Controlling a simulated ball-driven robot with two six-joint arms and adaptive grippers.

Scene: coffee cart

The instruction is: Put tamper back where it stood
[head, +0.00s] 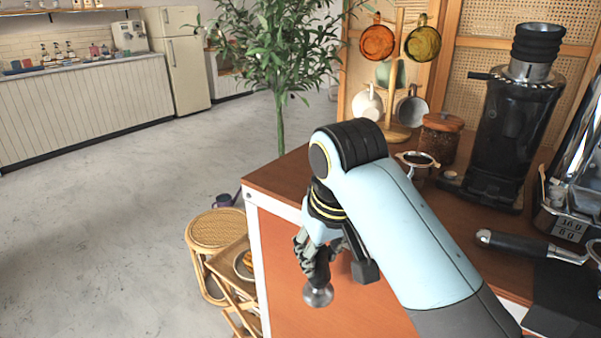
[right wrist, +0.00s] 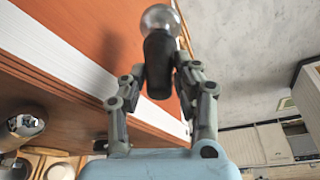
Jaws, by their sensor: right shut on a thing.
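The tamper (head: 318,295) has a dark handle and a round silver base. My right gripper (head: 318,258) is shut on its handle and holds it with the base down, in front of the orange panel of the coffee cart and clear of the wooden counter top. In the right wrist view the dark tamper handle (right wrist: 158,65) sits between the two fingers, with the silver base beyond them. My left gripper is in neither view. No place for the tamper can be made out for sure.
The wooden counter (head: 285,180) holds a black grinder (head: 515,120), a lidded jar (head: 440,137), a mug tree (head: 398,75), a small metal cup (head: 417,163) and a portafilter (head: 515,243) near a black mat (head: 560,300). A rattan stool (head: 215,228) stands left of the cart.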

